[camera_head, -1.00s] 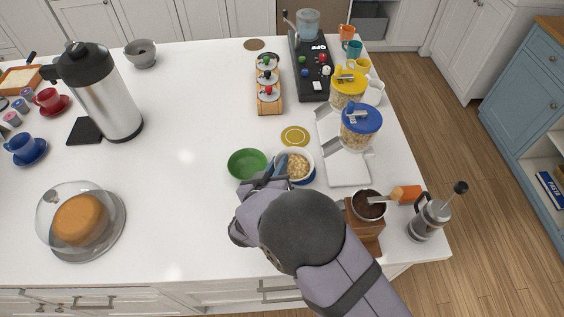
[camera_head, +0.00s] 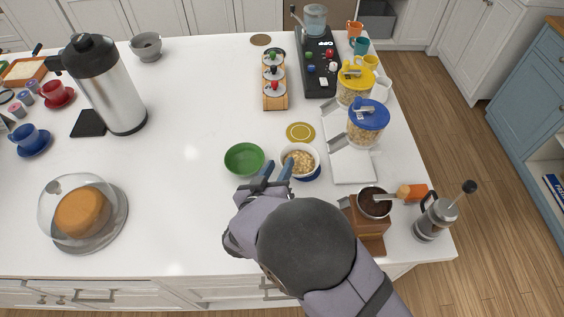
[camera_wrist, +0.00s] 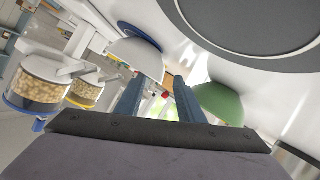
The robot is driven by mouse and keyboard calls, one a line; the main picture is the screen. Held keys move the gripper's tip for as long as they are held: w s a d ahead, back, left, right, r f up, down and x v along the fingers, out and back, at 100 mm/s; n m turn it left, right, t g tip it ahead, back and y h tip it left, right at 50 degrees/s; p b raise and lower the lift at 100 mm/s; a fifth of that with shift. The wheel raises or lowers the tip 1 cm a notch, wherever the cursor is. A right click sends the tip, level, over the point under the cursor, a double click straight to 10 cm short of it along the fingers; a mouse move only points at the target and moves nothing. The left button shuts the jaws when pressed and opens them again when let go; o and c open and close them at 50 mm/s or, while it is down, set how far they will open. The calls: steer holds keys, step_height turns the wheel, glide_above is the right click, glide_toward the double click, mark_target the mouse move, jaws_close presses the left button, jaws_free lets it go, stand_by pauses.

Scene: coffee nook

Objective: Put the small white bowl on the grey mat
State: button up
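The small white bowl (camera_head: 312,174), blue underneath and filled with tan pieces, stands on the counter left of the white tray. It also shows in the wrist view (camera_wrist: 138,58). My gripper (camera_head: 275,172) is open and empty, its blue fingers apart. One finger is close beside the bowl's left rim; I cannot tell whether they touch. In the wrist view my gripper (camera_wrist: 158,88) points between the white bowl and a green bowl (camera_wrist: 219,103). A flat grey disc, likely the grey mat (camera_wrist: 250,18), lies near the wrist camera; my arm seems to hide it in the head view.
The green bowl (camera_head: 244,159) is just left of my fingers. A coffee grinder (camera_head: 368,232) and French press (camera_head: 435,218) stand at right. A yellow disc (camera_head: 300,132) lies behind the white bowl. The counter's left-middle is clear, up to the domed cake (camera_head: 82,212).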

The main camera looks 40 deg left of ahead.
steer(key=shift+b+v, duration=0.3)
steer(key=shift+v, duration=1.45)
steer(key=shift+f, duration=0.1)
